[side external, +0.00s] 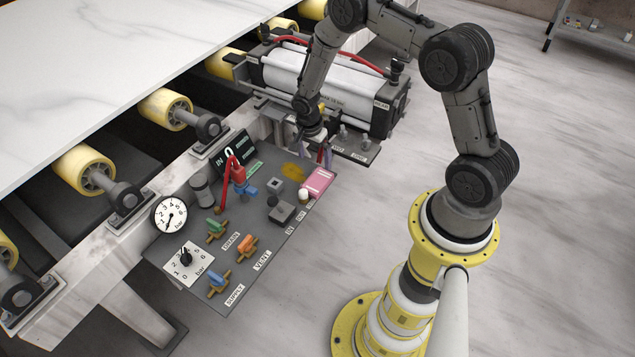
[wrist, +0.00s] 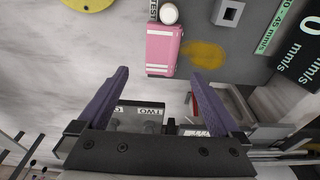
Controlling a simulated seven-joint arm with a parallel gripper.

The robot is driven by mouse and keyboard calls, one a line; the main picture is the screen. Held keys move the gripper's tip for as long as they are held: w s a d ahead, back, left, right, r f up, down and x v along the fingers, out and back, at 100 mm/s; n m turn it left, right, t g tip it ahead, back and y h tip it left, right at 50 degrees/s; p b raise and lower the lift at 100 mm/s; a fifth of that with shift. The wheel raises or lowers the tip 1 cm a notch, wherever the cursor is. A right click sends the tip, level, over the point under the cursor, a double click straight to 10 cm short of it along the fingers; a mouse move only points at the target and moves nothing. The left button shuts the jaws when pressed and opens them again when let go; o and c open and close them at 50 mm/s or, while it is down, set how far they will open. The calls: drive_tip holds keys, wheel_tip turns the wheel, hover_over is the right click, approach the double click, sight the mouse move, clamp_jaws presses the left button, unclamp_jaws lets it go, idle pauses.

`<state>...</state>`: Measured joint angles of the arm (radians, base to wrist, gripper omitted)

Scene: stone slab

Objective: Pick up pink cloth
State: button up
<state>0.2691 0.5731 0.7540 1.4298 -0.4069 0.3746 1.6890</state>
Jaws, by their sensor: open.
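The pink cloth (side external: 318,182) is a small folded rectangle with pale stripes. It lies flat near the far right edge of the dark control panel (side external: 190,252). In the wrist view the cloth (wrist: 163,48) shows at top centre, just beyond the fingertips and between their lines. My gripper (side external: 324,155) is above and behind the cloth in the side view, close to the panel's far edge. Its purple fingers stand wide apart in the wrist view (wrist: 159,73), with nothing between them. The height of the gap to the cloth is hard to judge.
A white round knob (side external: 303,195) stands right beside the cloth. A grey block button (side external: 281,213), a red-and-blue valve (side external: 239,178) and several coloured levers occupy the panel. A cylinder unit (side external: 318,88) stands behind.

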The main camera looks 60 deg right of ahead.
hover_over(317, 180)
drive_tip(key=a, duration=0.1)
drive_tip(key=f, duration=0.6)
drive_tip(key=shift+s+f, duration=0.2)
drive_tip(key=shift+f, duration=0.2)
drive_tip(key=shift+w+d+f, duration=0.1)
drive_tip(key=shift+d+f, duration=0.1)
drive_tip(key=shift+f, duration=0.6)
drive_tip(key=shift+w+d+f, duration=0.1)
drive_tip(key=shift+d+f, duration=0.1)
drive_tip(key=shift+f, duration=0.65)
drive_tip(key=shift+d+f, duration=0.2)
drive_tip(key=shift+f, duration=0.6)
drive_tip(key=c, duration=1.2)
